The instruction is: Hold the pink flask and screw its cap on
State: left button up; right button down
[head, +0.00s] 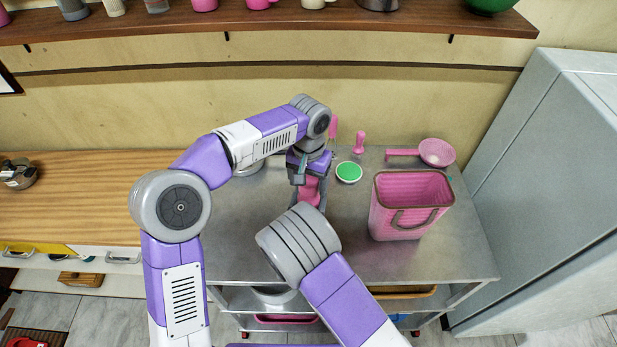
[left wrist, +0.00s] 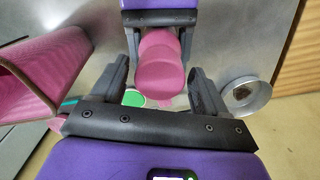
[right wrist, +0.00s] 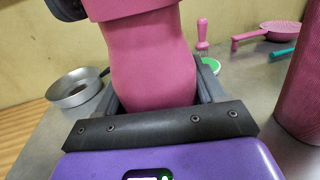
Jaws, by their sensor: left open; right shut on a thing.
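The pink flask (head: 309,190) stands upright over the metal table, partly hidden by my arms in the head view. A wider pink cap (right wrist: 130,8) sits on the flask's top; I cannot tell how tightly. In the left wrist view the round cap top (left wrist: 160,75) lies between the spread fingers of my left gripper (left wrist: 160,66). These fingers are open, one on each side, with gaps to the cap.
A pink basket (head: 400,222) stands to the right on the table (head: 345,262). Behind are a green-and-white dish (head: 348,172), a pink-handled tool (head: 359,143) and a pink strainer (head: 437,152). A shelf (head: 270,21) runs above.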

pick_arm(q)
jog(key=shift+c, duration=0.4)
jog(key=c, duration=1)
jog(key=o, duration=1.3)
jog(key=shift+c, duration=0.2)
jog(key=shift+r, duration=0.1)
notch_tip(320, 180, up, 12)
pick_arm(e)
jog(key=shift+c, duration=0.2)
grip_release()
